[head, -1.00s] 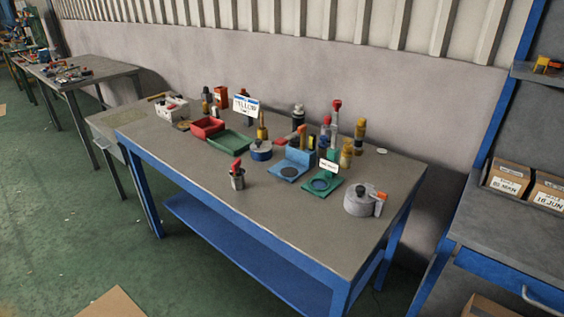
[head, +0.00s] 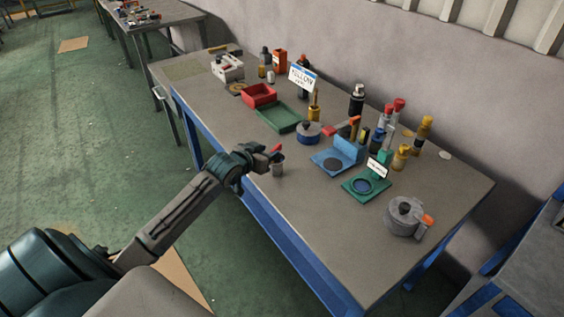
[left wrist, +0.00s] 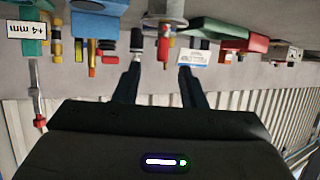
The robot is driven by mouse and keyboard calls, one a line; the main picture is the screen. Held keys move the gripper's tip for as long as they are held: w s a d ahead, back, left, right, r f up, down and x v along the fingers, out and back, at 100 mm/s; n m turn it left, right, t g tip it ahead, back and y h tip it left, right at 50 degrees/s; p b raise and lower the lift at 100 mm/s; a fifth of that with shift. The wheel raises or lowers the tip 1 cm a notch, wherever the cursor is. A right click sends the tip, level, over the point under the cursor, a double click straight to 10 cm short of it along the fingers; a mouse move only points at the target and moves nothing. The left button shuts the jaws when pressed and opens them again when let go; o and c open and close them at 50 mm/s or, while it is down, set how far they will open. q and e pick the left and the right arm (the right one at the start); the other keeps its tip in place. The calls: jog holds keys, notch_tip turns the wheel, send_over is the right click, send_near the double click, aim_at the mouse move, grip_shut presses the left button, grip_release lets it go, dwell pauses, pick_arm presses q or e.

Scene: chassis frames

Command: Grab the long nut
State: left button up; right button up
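I cannot make out for certain which item is the long nut. My left gripper (head: 268,157) reaches over the front edge of the table beside a small grey cup (head: 278,169) with a red-tipped item (head: 275,150) in it. In the left wrist view, which looks upside down, the two dark fingers of my left gripper (left wrist: 158,82) are spread apart with nothing between their tips. A red item (left wrist: 165,46) shows beyond them, below a round silver and blue container (left wrist: 165,20). My right gripper is not in view.
The table holds a red bin (head: 259,95), a green tray (head: 272,118), a blue stand (head: 338,155), a green base (head: 352,184) and a grey round container (head: 402,217). Several bottles stand behind.

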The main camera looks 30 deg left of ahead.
aim_at(275, 148)
pick_arm(q)
jog(key=x, duration=0.3)
jog(key=shift+w+p, duration=0.25)
jog(key=shift+p, duration=0.15)
jog(key=p+x, duration=0.1)
jog(key=x, duration=0.2)
jog(key=shift+w+f, duration=0.2)
jog(key=shift+w, duration=0.15)
jog(key=shift+w+f, duration=0.2)
jog(key=shift+w, duration=0.05)
jog(key=shift+s+a, duration=0.1)
jog(key=shift+c, duration=0.6)
grip_shut()
jog(key=shift+r, duration=0.1)
